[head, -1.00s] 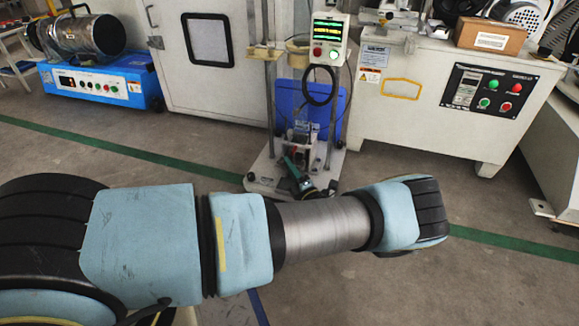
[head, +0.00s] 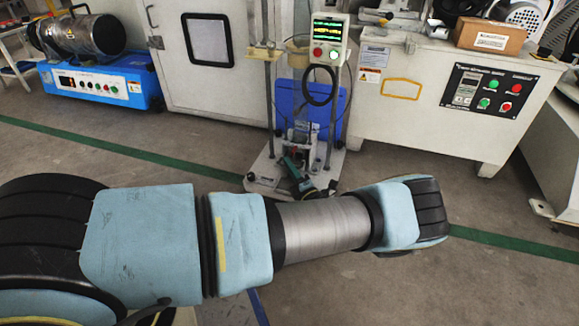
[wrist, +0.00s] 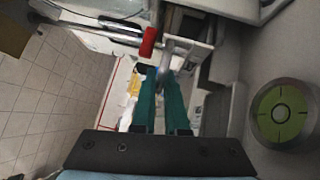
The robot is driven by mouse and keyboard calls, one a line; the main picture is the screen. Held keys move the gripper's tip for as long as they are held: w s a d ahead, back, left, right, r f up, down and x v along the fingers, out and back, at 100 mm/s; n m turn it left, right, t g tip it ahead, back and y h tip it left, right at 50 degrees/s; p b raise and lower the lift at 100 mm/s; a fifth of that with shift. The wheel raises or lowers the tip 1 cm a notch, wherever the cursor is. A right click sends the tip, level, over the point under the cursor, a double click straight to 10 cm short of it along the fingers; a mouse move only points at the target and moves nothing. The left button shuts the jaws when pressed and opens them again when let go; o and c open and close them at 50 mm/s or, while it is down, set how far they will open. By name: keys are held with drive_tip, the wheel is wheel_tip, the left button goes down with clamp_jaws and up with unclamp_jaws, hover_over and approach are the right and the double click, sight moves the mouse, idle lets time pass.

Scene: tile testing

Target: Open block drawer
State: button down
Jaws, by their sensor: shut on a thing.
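My gripper (wrist: 163,72) has two green fingers, close together at the tips. In the wrist view they are shut on a small grey metal part (wrist: 167,56), which looks like a handle; the fingers hide much of it. A red-capped rod (wrist: 148,42) lies just beyond the tips. In the head view my gripper (head: 288,163) is small, at the foot of a tall test stand (head: 270,110) with a blue back panel (head: 292,100). I cannot make out the block drawer's outline or how far it is open.
A round green-faced level (wrist: 282,113) sits on a grey surface to the right in the wrist view. A white cabinet (head: 395,125) stands right of the stand, and a blue machine (head: 100,85) at left. Open floor lies in front, crossed by a green line (head: 110,147).

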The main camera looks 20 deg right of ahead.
idle(0.3)
drive_tip(key=shift+s+a+p, duration=0.15)
drive_tip(key=shift+s+p, duration=0.15)
drive_tip(key=shift+p, duration=0.05)
drive_tip(key=s+a+p, duration=0.5)
drive_tip(key=s+a, duration=0.2)
drive_tip(key=shift+s+a, duration=0.2)
drive_tip(key=shift+s, duration=0.2)
drive_tip(key=shift+f, duration=0.1)
drive_tip(key=c, duration=1.2)
unclamp_jaws()
drive_tip(key=s, duration=0.3)
drive_tip(key=s+f+p, duration=0.1)
drive_tip(key=s, duration=0.3)
drive_tip(key=s+p, duration=0.1)
drive_tip(key=s, duration=0.2)
drive_tip(key=shift+s+d+f, duration=0.15)
drive_tip(key=shift+s+d, duration=0.1)
drive_tip(key=shift+s, duration=0.1)
